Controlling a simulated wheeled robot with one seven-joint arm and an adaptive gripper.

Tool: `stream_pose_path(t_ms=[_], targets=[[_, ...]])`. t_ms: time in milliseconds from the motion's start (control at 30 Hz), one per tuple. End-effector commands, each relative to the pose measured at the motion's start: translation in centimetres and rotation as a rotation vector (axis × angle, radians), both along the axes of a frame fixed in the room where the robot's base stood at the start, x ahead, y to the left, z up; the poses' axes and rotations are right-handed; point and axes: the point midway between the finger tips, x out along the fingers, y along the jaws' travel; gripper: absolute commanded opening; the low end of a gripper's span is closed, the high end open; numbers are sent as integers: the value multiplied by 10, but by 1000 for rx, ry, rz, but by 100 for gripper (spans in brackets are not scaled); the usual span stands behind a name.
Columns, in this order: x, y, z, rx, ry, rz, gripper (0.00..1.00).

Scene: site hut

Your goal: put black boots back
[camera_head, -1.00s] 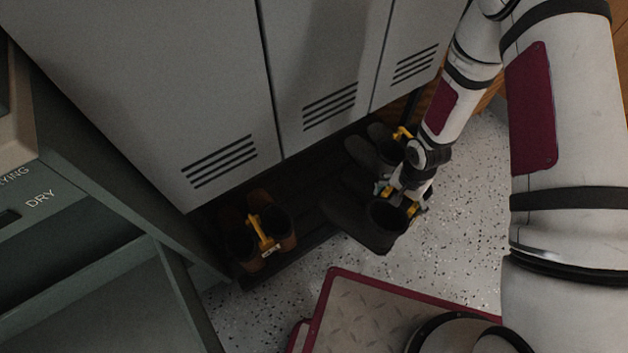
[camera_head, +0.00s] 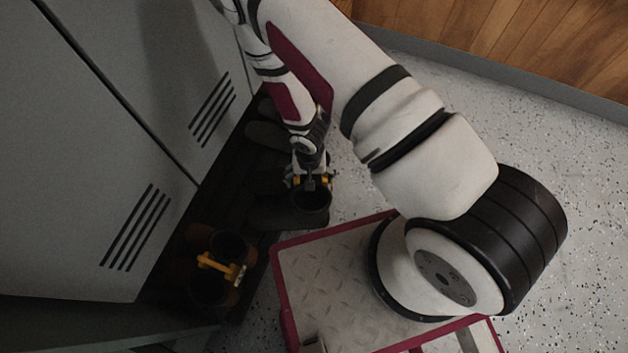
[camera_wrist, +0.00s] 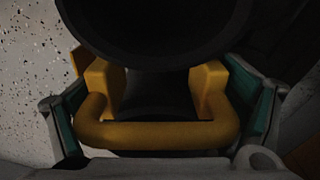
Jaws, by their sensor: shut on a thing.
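The black boots (camera_head: 285,216) are a dark pair joined by a yellow clip, at the mid-left of the head view, toes toward the lockers. My gripper (camera_head: 311,181) comes down from above and is shut on the clip at the boot tops. In the wrist view the yellow clip (camera_wrist: 158,135) lies between the green-lined fingers, with a round black boot opening (camera_wrist: 155,35) at the top. The second boot of the pair is partly hidden by my gripper. I cannot tell whether the boots touch the rack.
A dark low rack (camera_head: 212,205) runs below grey lockers (camera_head: 150,130). Brown boots with a yellow clip (camera_head: 222,267) stand on it nearer me. More dark boots (camera_head: 268,135) are beyond the held pair. Speckled floor (camera_head: 400,110) is clear toward the wooden wall (camera_head: 500,40).

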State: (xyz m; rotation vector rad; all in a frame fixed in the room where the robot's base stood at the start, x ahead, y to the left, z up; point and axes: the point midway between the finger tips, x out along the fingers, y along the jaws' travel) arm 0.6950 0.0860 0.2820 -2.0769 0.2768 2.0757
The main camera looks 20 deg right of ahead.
Motion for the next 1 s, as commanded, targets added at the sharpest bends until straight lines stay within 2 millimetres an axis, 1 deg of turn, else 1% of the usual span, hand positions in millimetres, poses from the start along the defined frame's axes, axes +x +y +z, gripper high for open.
stream_pose_path(t_ms=[33,400,600,767,1000], targets=[[9,9,-1,5,-5,1,29],[55,68,-1,5,-5,-1,29],[77,96,0,3,-5,-2,29],[85,108,0,2,-3,-1,29],[89,113,0,1,-2,-1,29]])
